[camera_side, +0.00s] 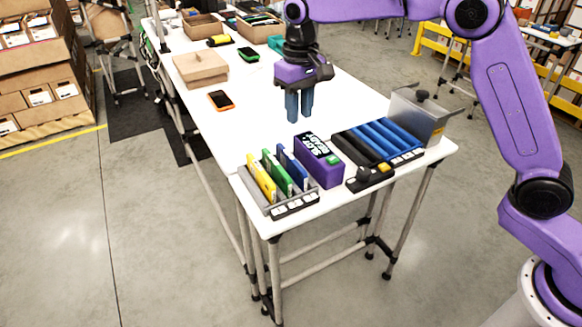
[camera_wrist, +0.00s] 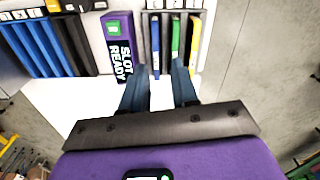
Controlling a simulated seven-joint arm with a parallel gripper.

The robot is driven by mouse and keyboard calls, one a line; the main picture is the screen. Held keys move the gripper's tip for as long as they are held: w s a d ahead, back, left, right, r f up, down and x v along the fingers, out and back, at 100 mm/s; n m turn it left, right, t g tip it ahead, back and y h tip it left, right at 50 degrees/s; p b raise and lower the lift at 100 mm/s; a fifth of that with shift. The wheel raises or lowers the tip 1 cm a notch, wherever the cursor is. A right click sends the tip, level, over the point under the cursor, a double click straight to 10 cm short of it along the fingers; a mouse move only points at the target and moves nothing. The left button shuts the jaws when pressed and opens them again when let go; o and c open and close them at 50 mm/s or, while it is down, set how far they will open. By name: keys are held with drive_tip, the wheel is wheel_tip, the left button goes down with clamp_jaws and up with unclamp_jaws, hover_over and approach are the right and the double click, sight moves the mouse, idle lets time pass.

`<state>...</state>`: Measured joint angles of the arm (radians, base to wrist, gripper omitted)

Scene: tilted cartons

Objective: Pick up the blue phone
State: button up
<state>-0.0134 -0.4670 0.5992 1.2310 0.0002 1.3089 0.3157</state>
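The blue phone (camera_side: 292,167) stands on edge in a grey slotted rack (camera_side: 249,183), beside a green phone (camera_side: 277,172) and a yellow phone (camera_side: 261,177). In the wrist view the blue phone (camera_wrist: 155,45) is the leftmost of the three, just beyond my fingertips. My gripper (camera_side: 299,116) points down above the white table, behind the rack and the purple box. In the wrist view my gripper (camera_wrist: 159,70) has its two fingers apart with nothing between them. It is not touching the phone.
A purple "SLOT READY" box (camera_side: 319,163) stands right of the rack. Further right is a tray of black and blue bars (camera_side: 377,143) and a grey metal bin (camera_side: 418,116). An orange-edged phone (camera_side: 221,100) and a cardboard box (camera_side: 201,68) lie farther back. The table's middle is clear.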

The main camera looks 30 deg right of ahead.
drive_tip(key=m, duration=0.2)
hover_over(292, 158)
drive_tip(key=f, duration=0.1)
wheel_tip(292, 158, down, 18)
drive_tip(key=shift+r, duration=0.1)
clamp_jaws()
idle(0.4)
